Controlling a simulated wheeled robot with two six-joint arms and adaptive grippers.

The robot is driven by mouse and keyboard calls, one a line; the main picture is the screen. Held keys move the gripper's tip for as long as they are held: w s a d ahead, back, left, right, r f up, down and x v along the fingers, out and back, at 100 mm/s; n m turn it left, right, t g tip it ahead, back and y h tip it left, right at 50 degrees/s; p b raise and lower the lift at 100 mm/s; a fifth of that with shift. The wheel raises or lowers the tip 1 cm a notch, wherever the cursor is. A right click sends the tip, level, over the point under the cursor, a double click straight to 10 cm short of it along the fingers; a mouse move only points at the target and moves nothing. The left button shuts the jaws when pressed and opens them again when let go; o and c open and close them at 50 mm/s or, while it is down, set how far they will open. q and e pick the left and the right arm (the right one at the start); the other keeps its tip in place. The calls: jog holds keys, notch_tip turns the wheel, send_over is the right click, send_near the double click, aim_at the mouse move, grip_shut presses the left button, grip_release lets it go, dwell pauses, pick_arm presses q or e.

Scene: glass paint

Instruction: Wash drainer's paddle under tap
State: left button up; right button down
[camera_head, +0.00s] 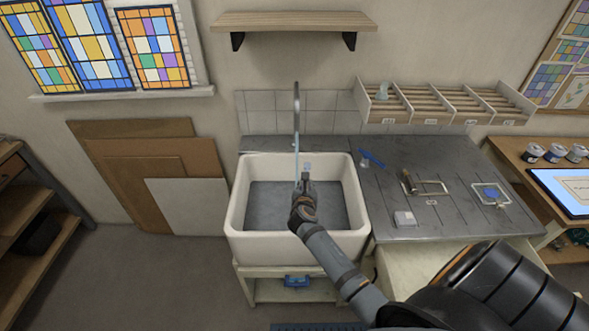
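My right gripper (306,182) reaches over the white sink (238,215) from the lower right. Its fingers look closed around a small pale-blue piece (307,166), which shows just beyond the fingertips. Most of this piece is hidden, and I cannot tell its full shape or whether it is the paddle. The tall grey tap (297,112) stands at the back of the sink, and a thin pale line below its spout looks like running water, beside the piece. A blue paddle-like tool (372,158) lies on the grey draining counter (395,180). My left gripper is out of view.
On the counter are a metal frame with a dark-handled tool (409,182), a pale block (404,218) and a blue item in a marked square (490,193). A slatted rack (445,103) is on the wall behind. A blue object (296,281) sits under the sink.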

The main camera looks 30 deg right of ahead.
jog(key=shift+s+a+r, duration=0.1)
jog(key=shift+s+r, duration=0.75)
jog(key=shift+s, duration=0.2)
jog(key=shift+s+a+r, duration=0.1)
jog(key=shift+s+r, duration=0.7)
jog(key=shift+s, duration=0.2)
jog(key=shift+f, duration=0.1)
